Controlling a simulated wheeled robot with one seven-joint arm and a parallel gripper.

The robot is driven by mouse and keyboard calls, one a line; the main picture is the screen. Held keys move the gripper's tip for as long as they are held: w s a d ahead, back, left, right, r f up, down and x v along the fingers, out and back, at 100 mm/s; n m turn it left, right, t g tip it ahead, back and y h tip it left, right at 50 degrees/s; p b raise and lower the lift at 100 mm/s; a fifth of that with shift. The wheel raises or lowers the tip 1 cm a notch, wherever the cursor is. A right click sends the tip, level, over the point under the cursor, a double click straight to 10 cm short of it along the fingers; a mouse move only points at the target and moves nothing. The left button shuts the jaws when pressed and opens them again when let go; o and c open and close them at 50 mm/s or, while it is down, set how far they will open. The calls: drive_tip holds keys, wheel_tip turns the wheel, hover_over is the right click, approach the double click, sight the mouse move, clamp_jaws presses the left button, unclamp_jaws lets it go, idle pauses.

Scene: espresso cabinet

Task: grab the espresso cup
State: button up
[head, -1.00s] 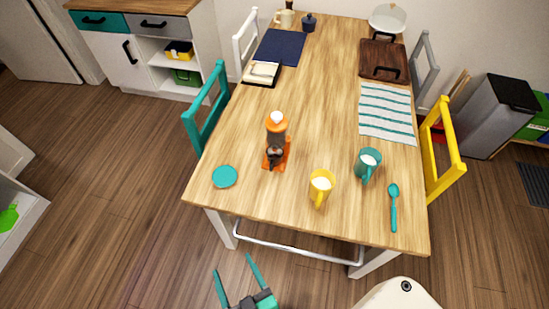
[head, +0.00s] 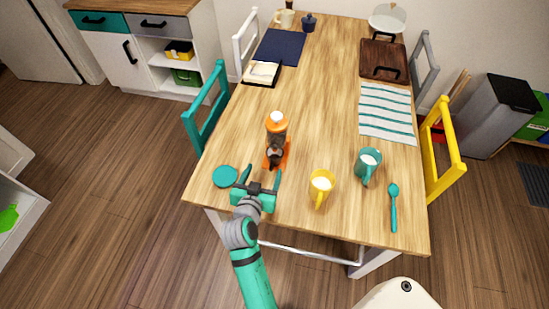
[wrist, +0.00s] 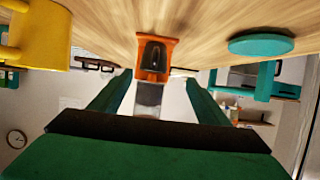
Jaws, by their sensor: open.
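A small orange coffee maker (head: 283,158) with a dark grey body and a white-and-orange top stands near the table's front edge. A small dark rounded piece (head: 274,153) sits at its front; I cannot tell for sure whether this is the espresso cup. My gripper (head: 262,174) is open and empty, just in front of the orange coffee maker, its fingers pointing toward it. In the wrist view, which looks upside down, the coffee maker (wrist: 155,43) lies between and beyond the two teal fingers (wrist: 158,80), apart from them.
A teal round coaster (head: 225,176) lies just left of my gripper. A yellow mug (head: 321,186), a teal mug (head: 367,166) and a teal spoon (head: 393,207) are to the right. A striped cloth (head: 387,113) lies farther back. The table's middle (head: 320,90) is clear.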

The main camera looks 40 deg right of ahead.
sight(274, 154)
drive_tip(key=x, duration=0.4)
drive_tip(key=r+x, duration=0.1)
drive_tip(key=x, duration=0.1)
drive_tip(key=shift+s+d, duration=0.1)
drive_tip(key=shift+d, duration=0.3)
drive_tip(key=shift+s+d+x, duration=0.1)
drive_tip(key=shift+s+x, duration=0.05)
drive_tip(key=shift+x, duration=1.2)
drive_tip(key=shift+s+d+x, duration=0.1)
drive_tip(key=shift+s+x, duration=0.05)
drive_tip(key=shift+x, duration=1.15)
drive_tip(key=c, duration=1.1)
